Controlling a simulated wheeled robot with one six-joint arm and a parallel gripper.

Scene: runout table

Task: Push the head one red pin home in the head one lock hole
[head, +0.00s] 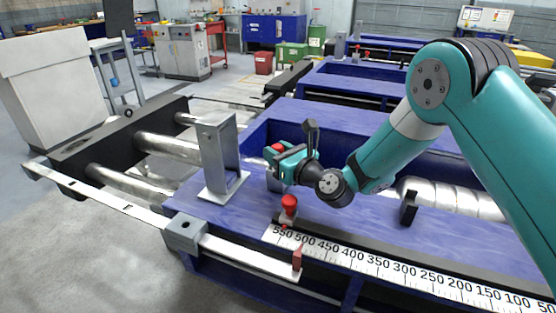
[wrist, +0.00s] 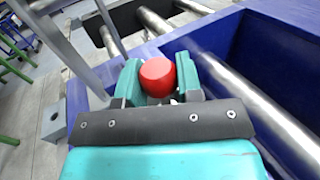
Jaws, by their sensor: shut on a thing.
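My gripper (head: 286,160) is over the blue table, right of the upright grey bracket. Its teal fingers are shut on a red pin (head: 278,148). In the wrist view the pin's round red head (wrist: 157,76) sits between the two fingers of my gripper (wrist: 158,92). A grey metal block (head: 273,182) shows just below the gripper, partly covered by it. The pin's lower end and the lock hole are hidden, so I cannot tell how deep the pin sits.
A second red knob (head: 289,204) stands on a small block by the numbered scale (head: 400,272). The grey bracket (head: 221,155) rises close to the left of my gripper. A red pointer (head: 297,257) is at the front rail. Steel rollers (head: 166,147) lie to the left.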

